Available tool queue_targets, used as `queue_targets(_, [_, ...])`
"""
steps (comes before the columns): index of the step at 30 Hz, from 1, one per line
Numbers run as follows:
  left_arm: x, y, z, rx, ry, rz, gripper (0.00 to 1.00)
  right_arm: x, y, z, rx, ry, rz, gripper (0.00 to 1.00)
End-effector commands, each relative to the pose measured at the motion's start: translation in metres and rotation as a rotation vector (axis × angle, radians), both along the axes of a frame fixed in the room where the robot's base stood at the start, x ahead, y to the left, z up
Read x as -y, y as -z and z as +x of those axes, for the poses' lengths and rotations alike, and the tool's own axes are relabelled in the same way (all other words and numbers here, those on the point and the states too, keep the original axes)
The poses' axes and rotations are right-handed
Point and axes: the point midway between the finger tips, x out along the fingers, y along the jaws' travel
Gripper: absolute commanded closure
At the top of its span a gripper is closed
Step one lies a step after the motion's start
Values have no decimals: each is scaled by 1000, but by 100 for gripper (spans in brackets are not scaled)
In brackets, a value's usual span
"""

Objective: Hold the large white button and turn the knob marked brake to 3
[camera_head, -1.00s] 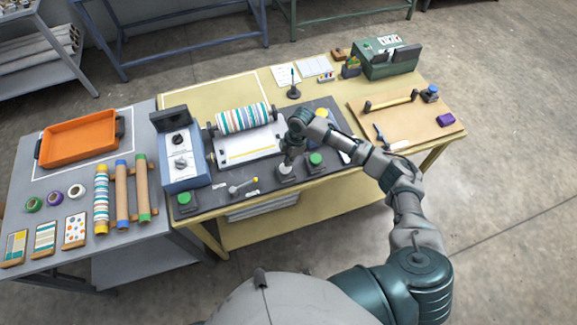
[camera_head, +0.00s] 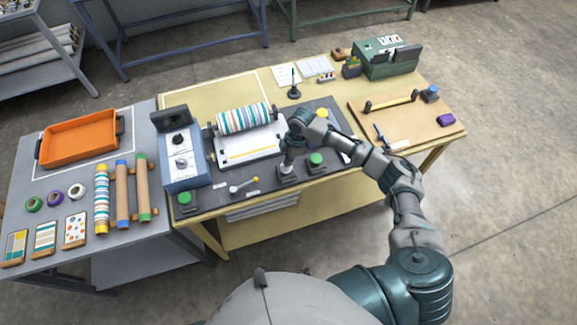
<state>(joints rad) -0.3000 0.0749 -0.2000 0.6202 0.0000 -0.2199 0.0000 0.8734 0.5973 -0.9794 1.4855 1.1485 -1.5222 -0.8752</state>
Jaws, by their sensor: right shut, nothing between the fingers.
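The large white button (camera_head: 287,178) is on the dark press panel, mostly hidden under my right gripper (camera_head: 287,165). The gripper is shut with nothing between its fingers and points down at the button; whether it touches the button I cannot tell. The control box (camera_head: 184,172), blue-grey, stands left of the press and carries two knobs, an upper dark one (camera_head: 178,139) and a lower grey one (camera_head: 181,163). Their markings are too small to read, so I cannot tell which is the brake or its setting. My left gripper is not in view.
Green buttons stand beside the white one (camera_head: 316,160) and at the panel's left (camera_head: 184,198). A small lever (camera_head: 243,186) lies between. The striped roller (camera_head: 242,118) is behind. An orange tray (camera_head: 79,137) and rolls lie left; a wooden board (camera_head: 407,120) lies right.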

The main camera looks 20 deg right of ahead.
Motion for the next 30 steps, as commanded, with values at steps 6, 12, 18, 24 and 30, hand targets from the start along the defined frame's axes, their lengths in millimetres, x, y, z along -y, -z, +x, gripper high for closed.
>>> queue_targets(6, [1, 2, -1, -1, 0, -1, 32, -3, 8, 0, -1, -1, -2, 100])
queue_targets(12, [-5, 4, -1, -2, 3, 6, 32, 0, 15, 0, 0, -2, 1, 100])
queue_targets(18, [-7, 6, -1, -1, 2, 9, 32, 1, 23, 0, 0, -1, 2, 100])
queue_targets(24, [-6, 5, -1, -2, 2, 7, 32, 0, 23, 0, -1, 0, -1, 100])
queue_targets(30, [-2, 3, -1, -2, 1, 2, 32, 1, 24, 0, -3, 0, -1, 100])
